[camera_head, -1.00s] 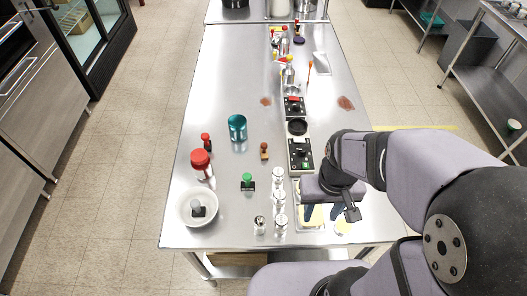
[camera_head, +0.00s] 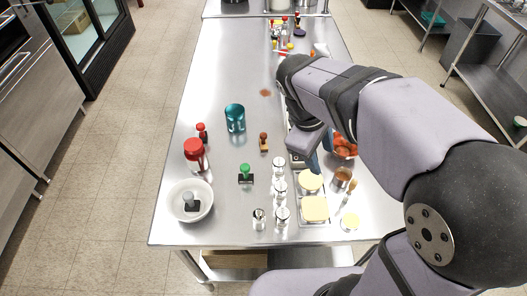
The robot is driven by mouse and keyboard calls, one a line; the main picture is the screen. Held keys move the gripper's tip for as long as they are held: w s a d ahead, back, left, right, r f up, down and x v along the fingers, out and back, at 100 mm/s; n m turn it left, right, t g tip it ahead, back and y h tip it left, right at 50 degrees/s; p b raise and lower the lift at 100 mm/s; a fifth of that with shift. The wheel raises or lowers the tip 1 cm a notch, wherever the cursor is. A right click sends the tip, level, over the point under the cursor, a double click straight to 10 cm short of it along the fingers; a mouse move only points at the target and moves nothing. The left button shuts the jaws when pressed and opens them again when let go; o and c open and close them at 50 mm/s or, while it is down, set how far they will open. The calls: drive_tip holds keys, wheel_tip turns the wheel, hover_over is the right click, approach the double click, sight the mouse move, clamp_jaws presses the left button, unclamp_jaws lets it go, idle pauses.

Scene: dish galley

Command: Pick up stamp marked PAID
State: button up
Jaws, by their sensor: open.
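Several stamps stand on the steel table; their markings are too small to read, so I cannot tell which says PAID. A green-handled stamp (camera_head: 246,174) stands left of the salt shakers. A brown wooden-handled stamp (camera_head: 264,142) stands behind it. A grey-handled stamp (camera_head: 191,201) sits in a white bowl (camera_head: 175,211) at the front left. A small red-topped item (camera_head: 202,133), perhaps another stamp, stands behind the red-capped jar. My gripper (camera_head: 319,160) is open, its blue fingers partly seen over the right side of the table, right of the brown-handled stamp. It appears to hold nothing.
A red-capped jar (camera_head: 195,155) and a teal cup (camera_head: 235,118) stand at left. Several shakers (camera_head: 279,188) stand beside containers of pale yellow food (camera_head: 314,209). A copper cup (camera_head: 342,178) is at right. My arm hides part of the table's right side.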

drive_tip(key=w+a+f+n+t+h+b, duration=0.2)
drive_tip(key=w+a+n+t+h+b, duration=0.15)
drive_tip(key=w+a+n+b, duration=0.6)
drive_tip(key=w+a+r+n+t+h+b, duration=0.1)
drive_tip(key=w+a+r+n+t+b, duration=0.15)
drive_tip(key=a+n+b, duration=0.2)
drive_tip(key=w+a+r+n+t+b, duration=0.1)
drive_tip(key=w+a+n+t+b, duration=0.25)
drive_tip(key=a, duration=0.25)
approach(262, 135)
drive_tip(key=shift+p+x, duration=0.65)
drive_tip(key=shift+x, duration=2.1)
drive_tip(key=shift+f, duration=0.15)
drive_tip(key=shift+p+x, duration=0.65)
drive_tip(key=shift+x, duration=1.85)
drive_tip(key=shift+d, duration=0.1)
